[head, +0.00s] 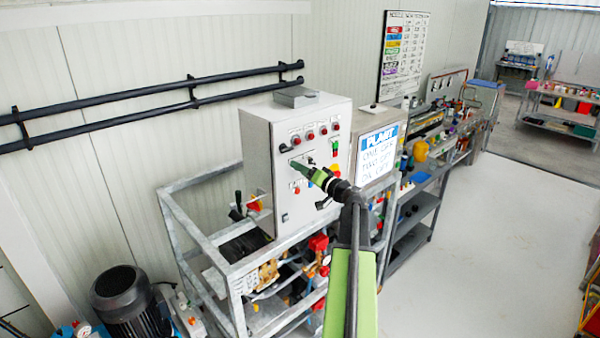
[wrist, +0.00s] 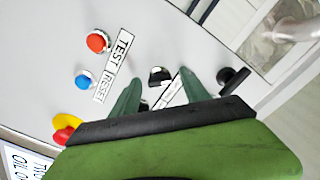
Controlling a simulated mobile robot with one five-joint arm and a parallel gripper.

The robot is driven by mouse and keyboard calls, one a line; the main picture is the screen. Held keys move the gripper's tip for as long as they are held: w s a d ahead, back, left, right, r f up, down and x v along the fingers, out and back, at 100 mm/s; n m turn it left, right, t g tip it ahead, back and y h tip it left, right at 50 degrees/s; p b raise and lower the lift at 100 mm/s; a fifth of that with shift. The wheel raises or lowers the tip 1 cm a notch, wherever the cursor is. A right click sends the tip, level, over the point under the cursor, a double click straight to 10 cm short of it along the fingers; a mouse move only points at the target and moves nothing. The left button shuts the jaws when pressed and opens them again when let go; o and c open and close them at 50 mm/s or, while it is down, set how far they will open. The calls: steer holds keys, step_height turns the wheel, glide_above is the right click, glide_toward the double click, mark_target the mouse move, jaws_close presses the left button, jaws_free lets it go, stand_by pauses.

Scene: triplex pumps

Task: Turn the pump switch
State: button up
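The grey control cabinet (head: 268,150) stands on a metal frame, its front carrying several buttons and lamps. In the wrist view, a small black knob (wrist: 160,75) on the panel shows between my fingertips, with a white label (wrist: 171,92) beside it. I cannot read that label or be sure the knob is the pump switch. My gripper (wrist: 160,84) is open, its two green fingers apart and pointing at the panel. Whether they touch the knob is unclear. In the head view my gripper (head: 301,168) is in front of the cabinet and hides part of its face.
A red button (wrist: 97,41) and a blue button (wrist: 83,79) sit by TEST and RESET labels. A yellow-and-red control (wrist: 65,127) and a black handle (wrist: 233,80) are nearby. A whiteboard sign (head: 377,155) stands right of the cabinet. Floor (head: 490,235) is clear at right.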

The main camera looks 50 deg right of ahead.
jaws_close()
steer(key=m, duration=1.7)
steer(key=shift+m, duration=0.4)
stand_by(0.5)
steer(key=shift+o, duration=0.4)
jaws_free()
